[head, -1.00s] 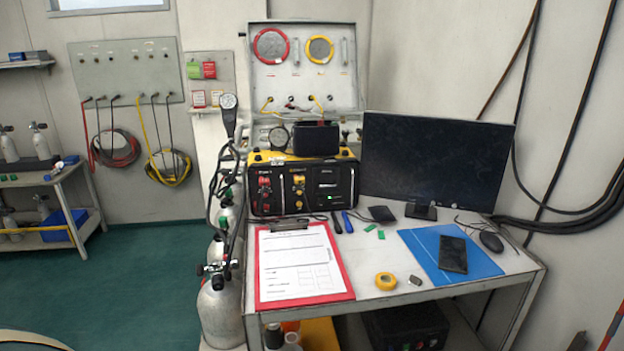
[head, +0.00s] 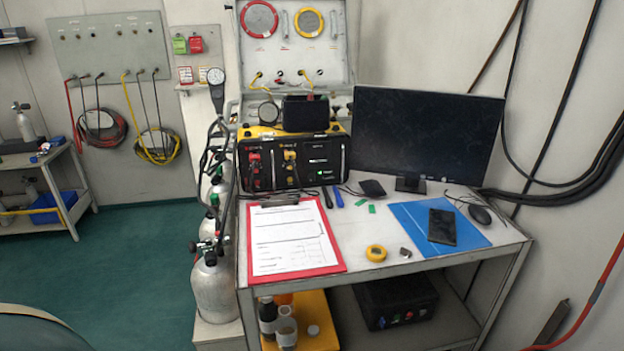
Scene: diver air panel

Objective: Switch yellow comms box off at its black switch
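The yellow and black comms box (head: 292,158) stands at the back left of the table in the head view, below the open panel case. Its dark front carries red knobs on the left, yellow knobs in the middle and a small green light (head: 322,175) at the right. I cannot make out which part is the black switch at this size. A black device (head: 306,114) sits on top of the box. Neither of my grippers is in view.
A monitor (head: 424,138) stands right of the box. A red clipboard (head: 334,262), a blue folder (head: 472,240) with a phone, and a yellow tape roll (head: 376,253) lie on the table (head: 400,268). Gas cylinders (head: 215,290) stand at its left side.

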